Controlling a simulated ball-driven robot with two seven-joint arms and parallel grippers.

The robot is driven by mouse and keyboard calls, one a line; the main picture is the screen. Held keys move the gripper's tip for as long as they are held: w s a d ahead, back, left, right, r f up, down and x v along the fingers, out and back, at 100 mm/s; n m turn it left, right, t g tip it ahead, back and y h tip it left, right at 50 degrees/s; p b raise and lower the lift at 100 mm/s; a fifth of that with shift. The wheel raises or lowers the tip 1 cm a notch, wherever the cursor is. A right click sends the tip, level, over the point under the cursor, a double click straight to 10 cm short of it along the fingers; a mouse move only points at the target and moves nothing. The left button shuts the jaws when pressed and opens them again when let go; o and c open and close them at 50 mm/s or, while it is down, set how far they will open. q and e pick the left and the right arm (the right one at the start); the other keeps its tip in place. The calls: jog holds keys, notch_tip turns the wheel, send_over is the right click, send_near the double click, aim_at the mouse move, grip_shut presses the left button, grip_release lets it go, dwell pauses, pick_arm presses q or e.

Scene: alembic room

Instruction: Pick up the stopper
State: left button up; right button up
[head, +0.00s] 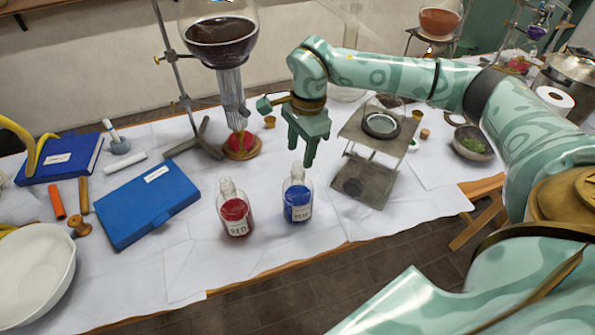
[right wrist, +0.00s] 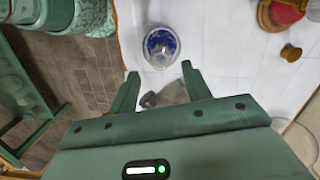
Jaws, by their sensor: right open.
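The blue bottle (head: 298,204) stands upright on the white-covered table, with what looks like a clear glass stopper (head: 297,170) at its neck. The bottle also shows from above in the right wrist view (right wrist: 162,46), beyond the fingertips. The red bottle (head: 236,218) stands to its left with a similar clear top (head: 227,187). My right gripper (head: 301,162) is open and points down, close above the blue bottle's top in the head view. In the right wrist view (right wrist: 160,72) nothing is between its fingers. My left gripper is out of view.
A metal stand (head: 376,134) is right of the blue bottle. A flask clamp stand (head: 176,75) rises behind left. A blue case (head: 147,202) and a white bowl (head: 35,268) lie left. The table's front edge runs close before the bottles.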

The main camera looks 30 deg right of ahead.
aim_at(298, 163)
jog(key=f, duration=0.3)
jog(key=shift+a+f, duration=0.2)
jog(key=shift+f, duration=0.05)
jog(key=c, duration=1)
grip_shut()
jog(key=shift+r, duration=0.1)
